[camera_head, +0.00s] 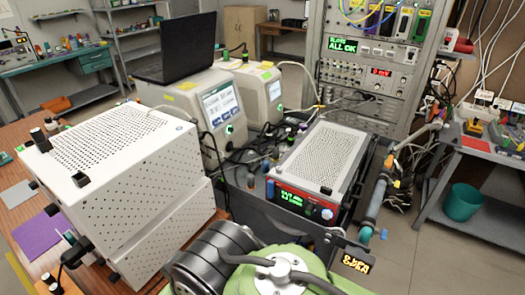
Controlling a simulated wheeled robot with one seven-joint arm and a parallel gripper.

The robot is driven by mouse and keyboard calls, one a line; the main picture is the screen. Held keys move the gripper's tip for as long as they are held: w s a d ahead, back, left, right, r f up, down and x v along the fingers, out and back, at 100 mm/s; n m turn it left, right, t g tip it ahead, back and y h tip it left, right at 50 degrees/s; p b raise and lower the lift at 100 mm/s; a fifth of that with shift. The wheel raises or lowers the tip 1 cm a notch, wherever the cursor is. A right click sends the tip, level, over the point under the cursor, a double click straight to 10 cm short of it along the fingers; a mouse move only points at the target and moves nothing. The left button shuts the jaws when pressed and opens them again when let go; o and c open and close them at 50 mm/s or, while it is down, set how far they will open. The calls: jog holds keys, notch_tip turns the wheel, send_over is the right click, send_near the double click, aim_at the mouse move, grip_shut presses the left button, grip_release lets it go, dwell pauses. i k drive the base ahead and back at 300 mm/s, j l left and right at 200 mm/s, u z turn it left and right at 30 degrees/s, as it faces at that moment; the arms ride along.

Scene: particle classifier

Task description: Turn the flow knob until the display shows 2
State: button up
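A perforated grey-white instrument (318,158) sits in the middle, with a red and blue front panel. Its small display (296,199) shows green text too small to read surely. A round knob-like part (327,213) is at the right end of that panel; I cannot tell whether it is the flow knob. A small black display (355,263) with orange characters stands lower right of it; its reading is not clear. Black and green parts of my own arm fill the bottom centre. My gripper is not recognisable in this view.
Stacked white perforated boxes (125,155) stand on the wooden table at left. A laptop (180,48) rests on instruments behind. A rack (375,70) with a green "ALL OK" display is at the back. A blue-grey pipe (376,200) and cables run along the right; floor beyond is partly clear.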

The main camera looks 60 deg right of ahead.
aim_at(310, 209)
jog(key=z, duration=0.5)
jog(key=j+z, duration=0.1)
jog(key=z, duration=0.4)
jog(key=k+z, duration=0.1)
jog(key=z, duration=1.4)
jog(key=i, duration=0.15)
jog(key=k, duration=0.2)
